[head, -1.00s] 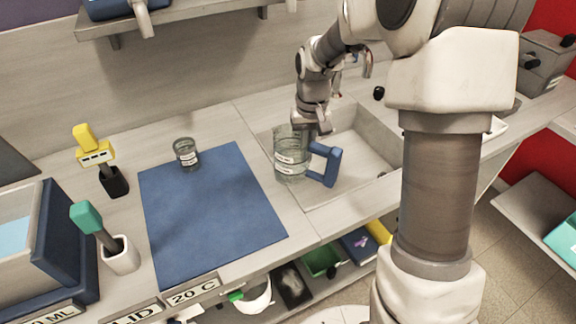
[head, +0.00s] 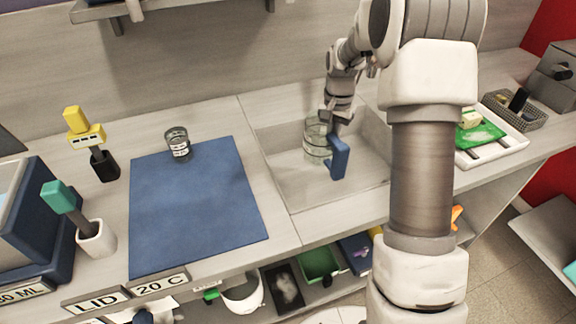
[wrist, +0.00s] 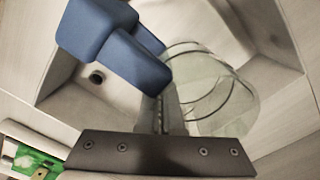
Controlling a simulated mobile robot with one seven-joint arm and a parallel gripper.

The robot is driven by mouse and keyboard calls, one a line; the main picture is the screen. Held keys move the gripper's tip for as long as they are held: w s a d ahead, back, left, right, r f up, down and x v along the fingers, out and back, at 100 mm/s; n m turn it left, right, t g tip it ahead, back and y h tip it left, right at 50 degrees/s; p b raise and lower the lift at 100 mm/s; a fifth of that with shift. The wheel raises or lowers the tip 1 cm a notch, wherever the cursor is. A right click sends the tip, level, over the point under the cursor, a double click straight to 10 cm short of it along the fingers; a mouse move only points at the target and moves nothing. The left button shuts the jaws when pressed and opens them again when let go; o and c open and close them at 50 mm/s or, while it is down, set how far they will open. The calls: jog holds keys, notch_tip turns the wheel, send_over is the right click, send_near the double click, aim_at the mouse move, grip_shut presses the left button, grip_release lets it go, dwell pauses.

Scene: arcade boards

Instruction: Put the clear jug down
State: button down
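The clear jug (head: 314,147) is at the left half of the sink basin, with its blue handle (head: 338,158) towards the front right. My gripper (head: 334,124) is at the jug's handle side and looks shut on it. In the wrist view the fingers (wrist: 168,112) are close together between the blue handle (wrist: 115,45) and the glass wall of the jug (wrist: 225,95). The exact grip point is partly hidden. The jug looks upright. I cannot tell whether its base touches the basin floor.
The sink (head: 290,190) has bare floor around the jug. Left of it lies a blue mat (head: 195,215) with a small labelled glass beaker (head: 178,145) at its back edge. Holders with yellow (head: 85,135) and teal (head: 60,197) tools stand farther left. A white tray (head: 515,142) is right.

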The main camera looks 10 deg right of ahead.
jog(key=shift+w+d+f, duration=0.2)
jog(key=shift+w, duration=0.05)
jog(key=shift+w+a+f+b, duration=0.4)
jog(key=shift+w+a+f, duration=0.95)
jog(key=shift+f, duration=0.45)
jog(key=shift+w+a+f+b, duration=0.35)
jog(key=shift+w+a+f, duration=0.85)
jog(key=shift+w+f, duration=0.45)
jog(key=shift+w+a+f+b, duration=0.4)
jog(key=shift+w+a+f, duration=0.9)
jog(key=shift+f, duration=0.65)
jog(key=shift+f, duration=0.2)
jog(key=c, duration=1.1)
grip_release()
jog(key=shift+r, duration=0.1)
